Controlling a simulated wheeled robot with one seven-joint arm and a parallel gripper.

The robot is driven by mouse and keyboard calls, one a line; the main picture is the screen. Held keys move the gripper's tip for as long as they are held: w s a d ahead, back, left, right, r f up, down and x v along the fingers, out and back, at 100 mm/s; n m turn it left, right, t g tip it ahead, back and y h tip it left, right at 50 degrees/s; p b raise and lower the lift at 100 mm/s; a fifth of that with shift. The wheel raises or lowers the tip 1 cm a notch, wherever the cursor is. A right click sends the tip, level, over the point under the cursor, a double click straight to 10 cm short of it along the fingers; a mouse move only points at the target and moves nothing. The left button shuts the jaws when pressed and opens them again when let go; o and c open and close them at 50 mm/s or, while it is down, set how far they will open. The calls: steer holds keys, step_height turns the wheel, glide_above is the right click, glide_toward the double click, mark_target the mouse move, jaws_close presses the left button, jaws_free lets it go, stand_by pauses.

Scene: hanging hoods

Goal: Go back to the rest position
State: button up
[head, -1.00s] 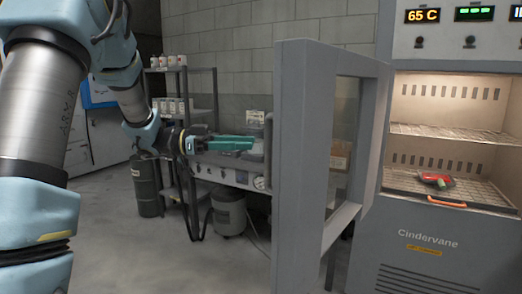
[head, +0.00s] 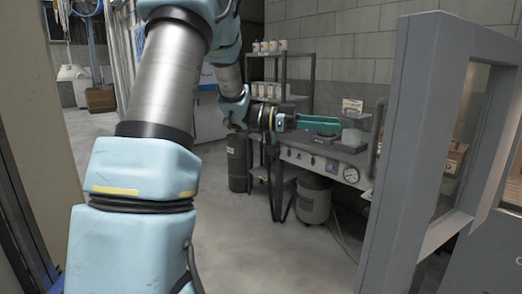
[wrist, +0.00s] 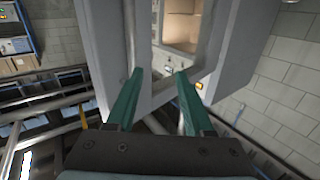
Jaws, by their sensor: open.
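My gripper (head: 318,123) has green fingers and is held out level in the middle of the head view, in front of the bench. In the wrist view the two green fingers (wrist: 158,85) are spread apart with nothing between them. The grey oven door (head: 400,170) stands open to the right of my gripper in the head view. In the wrist view the door frame (wrist: 110,50) lies beyond the fingertips, and part of a lit chamber (wrist: 180,25) shows past it.
A grey bench (head: 310,158) with a gauge and small equipment stands along the wall. A shelf (head: 285,75) with bottles, a dark drum (head: 238,160) and a light canister (head: 313,198) are near it. The concrete floor (head: 270,255) in front is clear.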

steer(key=w+a+f+n+t+y, duration=0.2)
steer(key=w+a+n+t, duration=0.2)
steer(key=w+n+t, duration=0.55)
steer(key=w+a+f+n+t+y, duration=0.2)
steer(key=a+f+t+y, duration=0.15)
steer(key=a, duration=0.25)
steer(key=w+a+f+n+t+y, duration=0.2)
steer(key=a+f+n+t+y, duration=0.1)
steer(key=a+y, duration=0.25)
steer(key=s+a+f+n+g+y, duration=0.45)
steer(key=s+a+f, duration=0.35)
steer(key=s+a, duration=0.3)
steer(key=s+f+n+g, duration=0.1)
steer(key=s+g, duration=0.1)
steer(key=s, duration=0.4)
steer(key=s+a+f+n+g+y, duration=0.1)
steer(key=s+f+g, duration=0.1)
steer(key=s, duration=0.4)
steer(key=shift+s+f, duration=0.3)
steer(key=shift+d+g, duration=0.1)
steer(key=shift+g, duration=0.15)
